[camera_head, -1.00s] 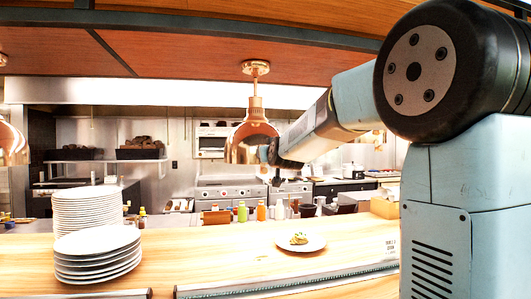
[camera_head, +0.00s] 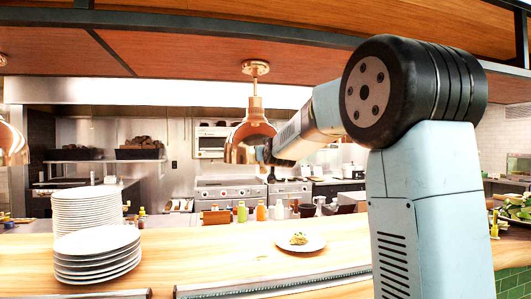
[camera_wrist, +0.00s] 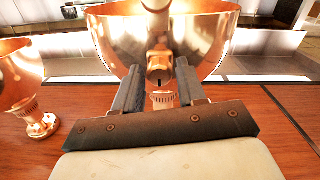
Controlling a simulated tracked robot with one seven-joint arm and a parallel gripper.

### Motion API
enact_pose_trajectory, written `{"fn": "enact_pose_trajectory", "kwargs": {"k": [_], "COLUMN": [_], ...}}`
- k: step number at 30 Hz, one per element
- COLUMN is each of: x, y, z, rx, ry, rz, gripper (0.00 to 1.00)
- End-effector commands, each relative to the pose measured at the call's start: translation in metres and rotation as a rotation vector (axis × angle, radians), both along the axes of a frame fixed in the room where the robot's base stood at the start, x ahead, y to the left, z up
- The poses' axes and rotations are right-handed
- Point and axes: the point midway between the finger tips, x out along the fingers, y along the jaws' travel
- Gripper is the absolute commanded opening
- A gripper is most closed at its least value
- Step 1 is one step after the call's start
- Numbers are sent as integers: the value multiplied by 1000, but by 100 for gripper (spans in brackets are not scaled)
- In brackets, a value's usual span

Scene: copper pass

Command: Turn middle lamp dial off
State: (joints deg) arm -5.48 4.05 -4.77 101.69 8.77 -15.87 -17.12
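The middle lamp is a copper bell-shaped shade (camera_head: 252,131) hanging from the ceiling on a copper stem; its shiny bowl fills the top of the wrist view (camera_wrist: 105,38). Its dial (camera_wrist: 160,68) is a small copper knob with a dark mark on its lower edge. My gripper (camera_wrist: 159,72) is open, with one finger on each side of the dial. A gap seems to show on both sides, but I cannot tell whether a fingertip touches. In the head view, my gripper is beside the shade's lower right, small and partly hidden by my arm.
Another copper lamp (camera_head: 11,145) hangs at the left edge and shows in the wrist view (camera_wrist: 18,75). The wooden counter (camera_head: 200,258) below holds stacked plates (camera_head: 97,243) and a plate with food (camera_head: 313,246). The wooden ceiling (camera_head: 215,55) is above.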

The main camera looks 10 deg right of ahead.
Motion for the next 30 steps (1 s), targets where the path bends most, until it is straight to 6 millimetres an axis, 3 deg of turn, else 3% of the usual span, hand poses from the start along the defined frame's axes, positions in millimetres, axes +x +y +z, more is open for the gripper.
{"fn": "enact_pose_trajectory", "kwargs": {"k": [2,12,22,30], "x": [0,0,0,0], "y": [0,1,0,0], "z": [0,0,0,0], "rx": [0,0,42,209], "ry": [0,0,0,0], "rz": [0,1,0,0], "gripper": [32,0,0,0]}}
